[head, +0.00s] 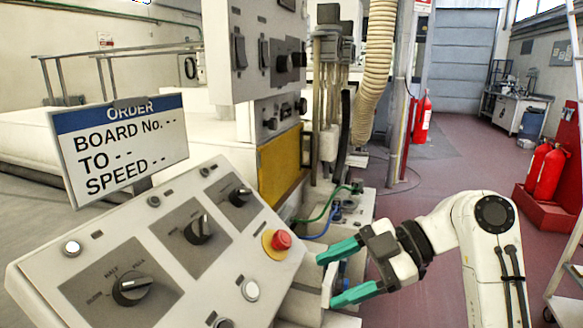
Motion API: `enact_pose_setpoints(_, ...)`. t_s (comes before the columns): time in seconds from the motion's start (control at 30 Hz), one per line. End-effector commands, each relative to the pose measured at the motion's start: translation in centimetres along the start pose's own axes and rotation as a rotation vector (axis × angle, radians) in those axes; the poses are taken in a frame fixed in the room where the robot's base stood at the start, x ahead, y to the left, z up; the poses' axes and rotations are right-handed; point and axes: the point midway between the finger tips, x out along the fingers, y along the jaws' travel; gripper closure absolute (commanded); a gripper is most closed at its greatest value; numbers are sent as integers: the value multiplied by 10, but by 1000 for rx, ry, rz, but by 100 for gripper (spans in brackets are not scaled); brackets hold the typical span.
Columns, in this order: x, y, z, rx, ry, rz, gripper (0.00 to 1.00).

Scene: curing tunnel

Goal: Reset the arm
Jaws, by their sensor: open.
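My gripper (334,277) is at the lower middle of the head view, at the end of my white arm. Its two green fingers point left and are apart, with nothing between them. The upper finger is just right of the control panel (145,240) and its red button (281,240) on a yellow base; I cannot tell whether it touches the panel. The arm is bent, with its elbow raised at the right. The panel also carries black rotary knobs, one of them a large selector (131,288) at the lower left.
An order sign (125,150) stands above the panel. A grey cabinet (255,50) with switches rises behind it. A beige hose (377,75) hangs in the middle. Red extinguishers (550,175) stand at the right. The reddish floor (450,165) behind my arm is mostly clear.

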Motion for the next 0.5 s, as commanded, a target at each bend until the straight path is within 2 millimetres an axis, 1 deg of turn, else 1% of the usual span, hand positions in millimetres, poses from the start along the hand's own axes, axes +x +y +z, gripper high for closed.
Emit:
enact_pose_setpoints(0.1,18,-27,38,224,-65,50,36)
enact_pose_setpoints(0.17,27,-45,58,353,-109,83,36)
enact_pose_setpoints(0.2,31,-59,72,439,-140,106,36)
enact_pose_setpoints(0.27,37,-80,90,567,-188,141,36)
enact_pose_setpoints(0.3,41,-96,102,652,-221,165,36)
enact_pose_setpoints(0.37,44,-121,118,775,-273,201,36)
enact_pose_setpoints(0.4,46,-139,128,856,-309,227,36)
enact_pose_setpoints(0.47,46,-167,141,976,-366,268,36)
enact_pose_setpoints(0.5,46,-186,148,1054,-406,296,36)
